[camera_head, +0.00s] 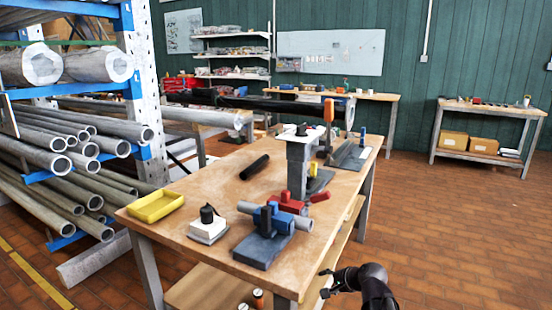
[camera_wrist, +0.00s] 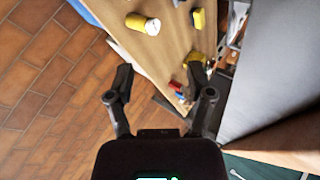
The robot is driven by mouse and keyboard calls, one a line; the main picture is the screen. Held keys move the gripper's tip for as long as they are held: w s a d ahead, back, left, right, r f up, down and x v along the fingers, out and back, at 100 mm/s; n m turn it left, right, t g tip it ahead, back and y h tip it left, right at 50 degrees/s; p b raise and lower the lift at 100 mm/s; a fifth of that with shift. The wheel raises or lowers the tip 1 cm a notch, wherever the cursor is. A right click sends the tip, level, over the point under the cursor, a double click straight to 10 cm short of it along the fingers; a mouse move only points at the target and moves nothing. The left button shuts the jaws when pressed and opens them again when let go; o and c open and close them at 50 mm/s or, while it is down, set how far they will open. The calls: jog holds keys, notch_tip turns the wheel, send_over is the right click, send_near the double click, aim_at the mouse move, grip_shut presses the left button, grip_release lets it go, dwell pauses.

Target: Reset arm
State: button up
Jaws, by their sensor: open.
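My gripper (camera_head: 325,283) is at the lower middle right of the head view, just right of the near corner of the wooden workbench (camera_head: 225,165) and below its top. In the wrist view my gripper (camera_wrist: 160,75) has its two black fingers spread wide apart. My dark arm enters from the bottom edge of the head view. The gripper touches nothing that I can see.
The bench top holds a yellow tray (camera_head: 156,206), a black cylinder (camera_head: 254,167) and a blue vise-like fixture (camera_head: 268,245). A pipe rack (camera_head: 140,90) stands left. Brick floor (camera_head: 460,230) at right is clear. The wrist view shows a yellow-and-white cylinder (camera_wrist: 143,24) on wood.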

jog(key=s+f+n+g+h, duration=0.3)
jog(key=s+n+g, duration=0.15)
jog(key=s, duration=0.25)
jog(key=s+f+n+g+h, duration=0.3)
jog(key=s+f+n, duration=0.1)
jog(key=s+n, duration=0.25)
notch_tip(320, 180, up, 28)
jog(key=p, duration=2.7)
jog(key=shift+c, duration=0.8)
